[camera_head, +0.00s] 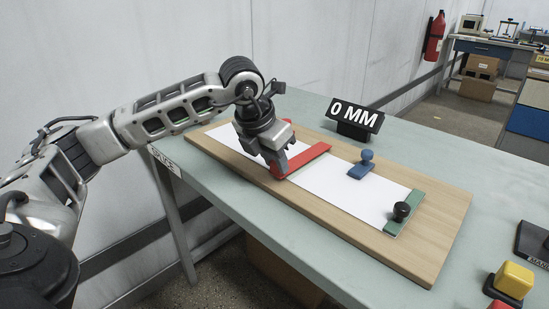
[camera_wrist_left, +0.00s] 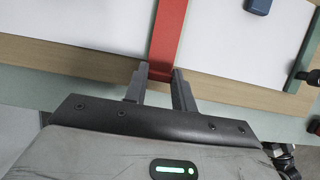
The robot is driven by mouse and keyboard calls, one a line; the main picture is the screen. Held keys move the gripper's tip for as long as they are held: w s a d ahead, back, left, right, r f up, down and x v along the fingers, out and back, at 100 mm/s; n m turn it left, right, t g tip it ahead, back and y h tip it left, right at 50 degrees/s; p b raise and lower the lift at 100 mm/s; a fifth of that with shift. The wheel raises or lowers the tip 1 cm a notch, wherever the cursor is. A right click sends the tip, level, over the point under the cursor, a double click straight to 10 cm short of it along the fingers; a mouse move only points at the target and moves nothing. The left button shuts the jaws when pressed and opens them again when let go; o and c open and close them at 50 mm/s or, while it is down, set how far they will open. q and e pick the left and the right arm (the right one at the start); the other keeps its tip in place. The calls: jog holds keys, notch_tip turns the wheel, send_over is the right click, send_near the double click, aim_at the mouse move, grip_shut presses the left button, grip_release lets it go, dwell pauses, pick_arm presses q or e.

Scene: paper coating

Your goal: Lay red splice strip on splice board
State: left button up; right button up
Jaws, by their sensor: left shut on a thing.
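The red splice strip (camera_head: 306,157) lies across the white paper (camera_head: 335,185) on the wooden splice board (camera_head: 425,245). My left gripper (camera_head: 279,171) is shut on the strip's near end, at the board's front edge. In the left wrist view the red strip (camera_wrist_left: 170,35) runs straight away from my left gripper (camera_wrist_left: 160,85), with a finger on each side of its end. White paper shows on both sides of the strip. I cannot tell whether the strip presses flat on the paper. My right gripper is not in view.
A blue knobbed block (camera_head: 361,165) stands on the paper, and a green bar (camera_head: 404,213) with a black knob (camera_head: 402,210) crosses its right end. A "0 MM" sign (camera_head: 355,117) stands behind the board. A yellow button (camera_head: 514,280) sits at the lower right.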

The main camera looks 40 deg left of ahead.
pick_arm(q)
jog(key=shift+f+b, duration=0.35)
jog(key=shift+f, duration=0.15)
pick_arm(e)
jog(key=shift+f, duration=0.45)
pick_arm(q)
jog(key=o, duration=1)
jog(key=shift+v, duration=1.2)
jog(key=p+v, duration=0.2)
jog(key=v, duration=1.1)
jog(key=shift+r, duration=0.25)
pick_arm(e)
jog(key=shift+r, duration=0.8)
pick_arm(q)
jog(key=shift+s, duration=0.1)
